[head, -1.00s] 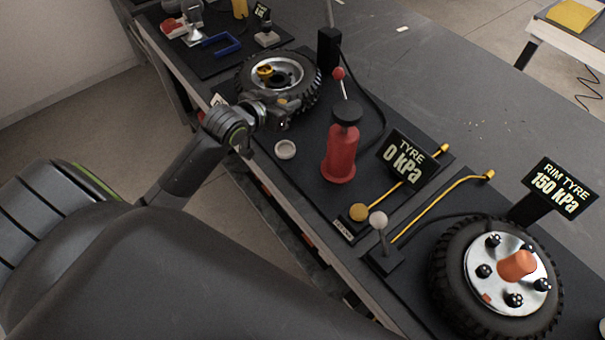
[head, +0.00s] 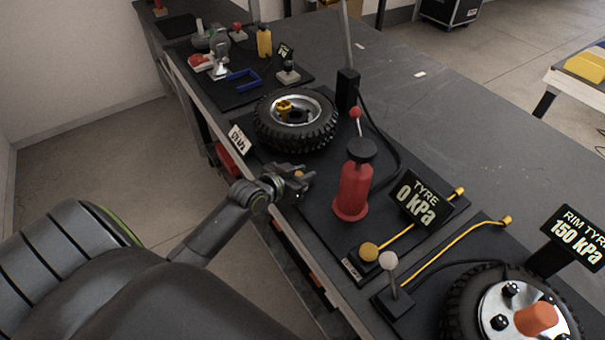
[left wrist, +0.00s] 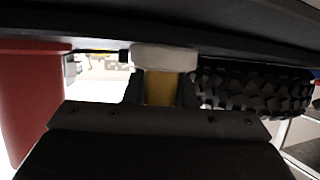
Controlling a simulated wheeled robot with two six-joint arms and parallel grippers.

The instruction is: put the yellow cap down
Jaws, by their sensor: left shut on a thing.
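My left gripper (head: 299,176) is shut on the small yellow cap (head: 299,173), low over the black mat, left of the red pump. In the left wrist view the cap (left wrist: 160,88) sits between the two dark fingers. The white round dish (left wrist: 165,58) is right at the cap's end there; I cannot tell whether they touch. In the head view the gripper hides the dish. The tyre (head: 296,122) lies flat behind the gripper, with a yellow fitting (head: 284,106) on its rim. My right gripper is not in view.
The red pump (head: 353,190) stands close to the right of the gripper. The "TYRE 0 kPa" sign (head: 418,200), a white-knobbed lever (head: 389,262) and a second wheel (head: 510,305) are nearer. The grey table (head: 450,130) behind is mostly clear.

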